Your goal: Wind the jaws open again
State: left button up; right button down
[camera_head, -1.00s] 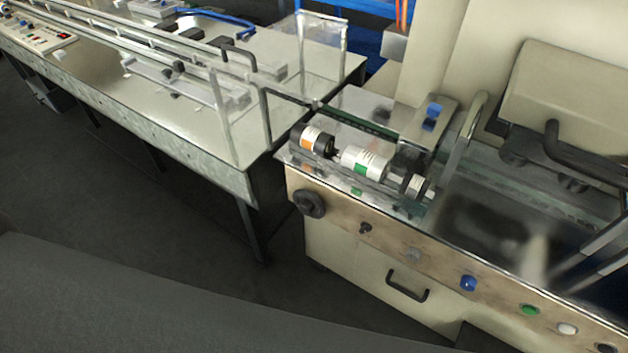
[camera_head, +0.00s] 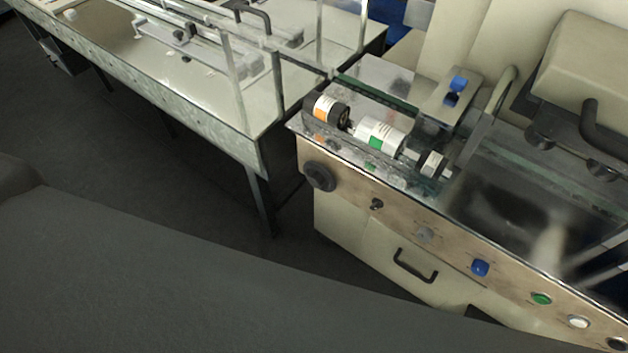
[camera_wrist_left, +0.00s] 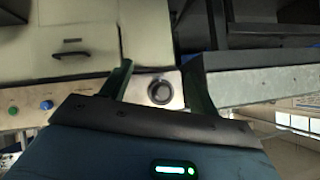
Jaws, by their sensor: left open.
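A round black knob (camera_head: 320,177) sits at the left end of the flow wrapper's front panel (camera_head: 345,187). In the left wrist view the knob (camera_wrist_left: 160,91) appears between the two fingers of my left gripper (camera_wrist_left: 159,66). The gripper is open and empty, with a finger on each side of the knob in the picture. I cannot tell how far the knob is from the fingers. My left gripper is not seen in the head view. My right gripper shows in neither view. I cannot make out the jaws clearly.
Rolls with orange (camera_head: 327,108) and green (camera_head: 381,135) labels lie on the machine's deck. A blue-topped clamp (camera_head: 458,84) stands behind them. Along the panel are a blue knob (camera_head: 480,268) and a green button (camera_head: 541,298). A long table (camera_head: 190,100) stands to the left.

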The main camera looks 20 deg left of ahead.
pick_arm(q)
jog(key=w+f+m+t+b, duration=0.1)
jog(key=w+m+t+b, duration=0.2)
jog(key=w+m, duration=0.45)
jog(key=m+t+h+b, duration=0.3)
jog(key=m+h+b, duration=0.3)
jog(key=m, duration=1.3)
send_near(313, 183)
jog(key=shift+n, duration=0.35)
jog(key=x, duration=0.8)
jog(key=shift+w+d, duration=0.1)
jog(key=shift+w, duration=0.05)
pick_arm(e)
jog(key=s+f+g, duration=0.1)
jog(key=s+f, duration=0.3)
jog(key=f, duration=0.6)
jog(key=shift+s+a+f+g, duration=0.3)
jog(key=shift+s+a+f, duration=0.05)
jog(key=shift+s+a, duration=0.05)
pick_arm(q)
jog(key=c, duration=1)
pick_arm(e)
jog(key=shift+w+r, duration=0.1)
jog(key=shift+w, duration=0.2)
